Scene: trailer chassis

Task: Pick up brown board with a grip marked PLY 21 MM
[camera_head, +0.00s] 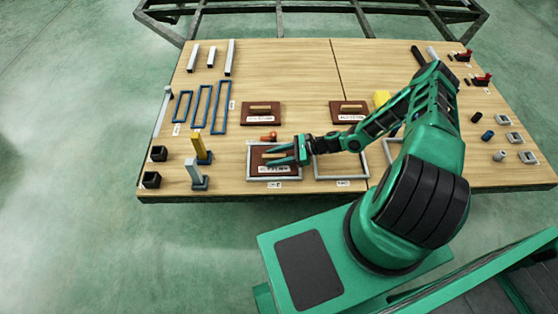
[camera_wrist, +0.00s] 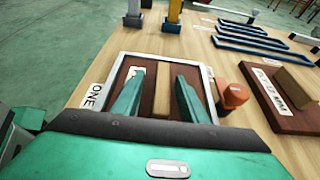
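A brown board (camera_head: 256,160) lies inside a grey frame (camera_head: 249,172) at the table's near edge. In the wrist view this board (camera_wrist: 148,75) has a tan grip (camera_wrist: 162,88) and a white label mostly hidden by a finger. My gripper (camera_head: 269,156) is open, its two green fingers on either side of that grip in the wrist view (camera_wrist: 160,78), with gaps visible. Another brown board (camera_head: 248,119) lies behind; its wrist-view label seems to end in "12 MM". A third brown board (camera_head: 338,118) is farther right. I cannot read PLY 21 MM on any board.
A tag reading ONE (camera_wrist: 95,96) lies beside the frame. An orange-red piece (camera_wrist: 235,95) stands close to the frame's right side in the wrist view. Other grey frames (camera_head: 316,170), blue frames (camera_head: 201,104) and upright posts (camera_head: 199,148) are nearby.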

